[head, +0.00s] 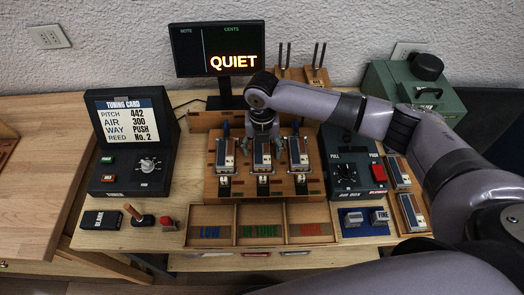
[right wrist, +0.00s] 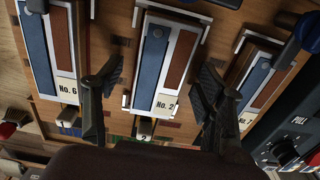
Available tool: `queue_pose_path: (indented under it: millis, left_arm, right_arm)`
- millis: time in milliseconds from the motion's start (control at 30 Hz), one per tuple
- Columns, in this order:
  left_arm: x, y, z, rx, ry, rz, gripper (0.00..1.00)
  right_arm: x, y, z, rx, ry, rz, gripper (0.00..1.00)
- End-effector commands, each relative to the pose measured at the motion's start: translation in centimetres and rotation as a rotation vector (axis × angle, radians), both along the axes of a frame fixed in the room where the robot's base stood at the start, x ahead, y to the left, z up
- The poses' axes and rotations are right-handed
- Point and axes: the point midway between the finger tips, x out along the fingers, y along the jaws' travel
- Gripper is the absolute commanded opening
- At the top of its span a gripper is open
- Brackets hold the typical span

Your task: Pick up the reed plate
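Three reed plates, each with a blue and a brown strip, lie in a row on a wooden block. The middle reed plate (head: 262,158), labelled No. 2, also shows in the right wrist view (right wrist: 164,60). My right gripper (head: 263,143) is over this plate. In the right wrist view its two fingers (right wrist: 157,85) are apart, one on each side of the plate's lower end, with gaps between. The left reed plate (right wrist: 50,45) reads No. 6. My left gripper is out of view.
The tuning card (head: 129,115) reads reed No. 2, way PUSH. The screen (head: 217,50) shows QUIET. Sorting trays (head: 261,206) are in front of the block, and the push-pull box (head: 352,160) is close on the right. More plates (head: 413,212) lie at far right.

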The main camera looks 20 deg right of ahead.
Motion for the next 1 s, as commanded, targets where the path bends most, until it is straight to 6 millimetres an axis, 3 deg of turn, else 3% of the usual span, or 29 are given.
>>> queue_pose_path:
  millis: [767,1000]
  left_arm:
    - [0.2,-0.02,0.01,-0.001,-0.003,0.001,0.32]
    - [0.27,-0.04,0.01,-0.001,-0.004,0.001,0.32]
  right_arm:
    - [0.03,-0.02,0.08,0.0,0.0,0.0,0.11]
    - [0.06,-0.01,0.15,0.001,-0.001,0.0,0.1]
